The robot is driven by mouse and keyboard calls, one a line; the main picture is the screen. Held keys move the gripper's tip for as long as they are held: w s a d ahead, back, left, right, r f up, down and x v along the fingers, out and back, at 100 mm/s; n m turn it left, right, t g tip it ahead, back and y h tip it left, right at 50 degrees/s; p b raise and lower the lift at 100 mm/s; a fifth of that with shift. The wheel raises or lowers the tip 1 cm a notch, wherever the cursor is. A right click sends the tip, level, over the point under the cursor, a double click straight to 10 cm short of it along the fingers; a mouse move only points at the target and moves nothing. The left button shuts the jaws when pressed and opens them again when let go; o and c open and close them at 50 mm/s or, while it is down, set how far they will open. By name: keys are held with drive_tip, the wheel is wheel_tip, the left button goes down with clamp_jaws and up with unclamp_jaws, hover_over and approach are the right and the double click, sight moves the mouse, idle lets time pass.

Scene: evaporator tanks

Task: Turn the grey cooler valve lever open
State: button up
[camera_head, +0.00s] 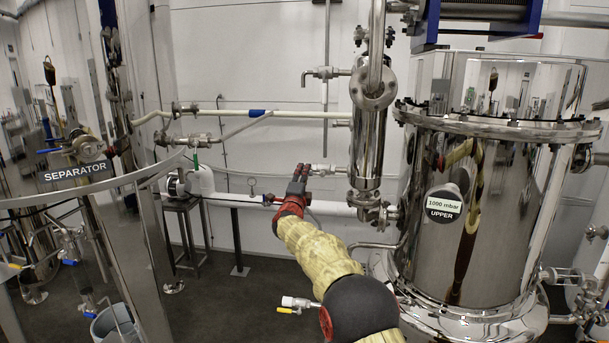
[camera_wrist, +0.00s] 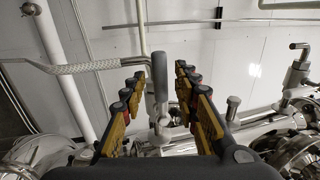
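In the wrist view, the grey valve lever (camera_wrist: 160,82) stands upright as a rounded grey handle on a metal valve body (camera_wrist: 160,135). My gripper (camera_wrist: 161,73) has its two yellow-and-black fingers apart, one on each side of the lever. Gaps show between the lever and both fingers. In the head view, my gripper (camera_head: 300,172) is at the small pipe fitting (camera_head: 328,169) left of the tall shiny cooler column (camera_head: 368,145). The lever cannot be made out there behind my gripper.
A braided hose (camera_wrist: 90,67) runs from the left towards the valve in the wrist view. A large steel tank (camera_head: 465,190) with a round 1000 mbar UPPER label stands to the right. White horizontal pipes (camera_head: 235,198) run behind my gripper. Open floor lies left of my arm.

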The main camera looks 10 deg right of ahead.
drive_tip(key=v, duration=1)
drive_tip(key=shift+s, duration=0.25)
drive_tip(key=shift+a+f, duration=0.1)
